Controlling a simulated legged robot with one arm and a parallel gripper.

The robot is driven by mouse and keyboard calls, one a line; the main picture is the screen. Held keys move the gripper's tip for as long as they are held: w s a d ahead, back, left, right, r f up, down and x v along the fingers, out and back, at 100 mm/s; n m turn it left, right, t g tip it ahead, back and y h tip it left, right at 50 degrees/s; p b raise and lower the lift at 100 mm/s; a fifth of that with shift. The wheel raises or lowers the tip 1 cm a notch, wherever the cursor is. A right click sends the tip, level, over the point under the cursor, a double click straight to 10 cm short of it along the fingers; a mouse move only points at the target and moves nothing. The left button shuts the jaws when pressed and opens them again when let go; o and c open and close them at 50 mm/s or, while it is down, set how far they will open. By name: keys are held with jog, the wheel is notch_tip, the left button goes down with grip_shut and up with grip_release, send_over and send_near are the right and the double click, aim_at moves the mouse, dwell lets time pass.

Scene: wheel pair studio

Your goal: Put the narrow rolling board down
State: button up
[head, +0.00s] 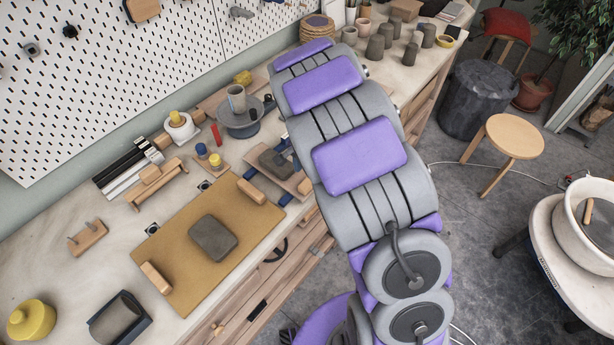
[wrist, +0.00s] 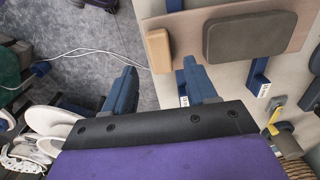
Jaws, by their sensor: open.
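The narrow rolling board (wrist: 205,57) shows in the wrist view as a pale wooden strip carrying a dark clay slab (wrist: 250,35) and a light wooden end block (wrist: 159,50). It appears to rest on blue supports (wrist: 260,75). My gripper (wrist: 158,66) is open; its two blue fingers are spread on either side of the end block in the picture. I cannot tell whether they touch it. In the head view the board (head: 262,149) lies at the bench's front edge, partly hidden by my arm, with its end block (head: 304,186) visible.
A wider tan board (head: 180,270) with a clay slab (head: 212,240) and two end blocks lies left of the narrow board. A grey turntable (head: 240,126) with a cup stands behind it. A round stool (head: 514,136) and a dark bin (head: 480,98) stand on the floor.

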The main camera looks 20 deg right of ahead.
jog(key=s+r+n, duration=0.2)
jog(key=s+r, duration=0.4)
jog(key=r, duration=0.6)
jog(key=s+r+n, duration=0.2)
jog(key=s+n, duration=0.1)
jog(key=s, duration=0.6)
jog(key=s+r+n+g, duration=0.1)
jog(key=s+r+n, duration=0.1)
jog(key=s, duration=0.7)
jog(key=s+r+n+g, duration=0.1)
jog(key=s+r+n, duration=0.1)
jog(key=s, duration=0.8)
jog(key=shift+r+n+p, duration=0.25)
jog(key=shift+n+p, duration=0.2)
jog(key=shift+n, duration=0.45)
jog(key=shift+f+b, duration=0.4)
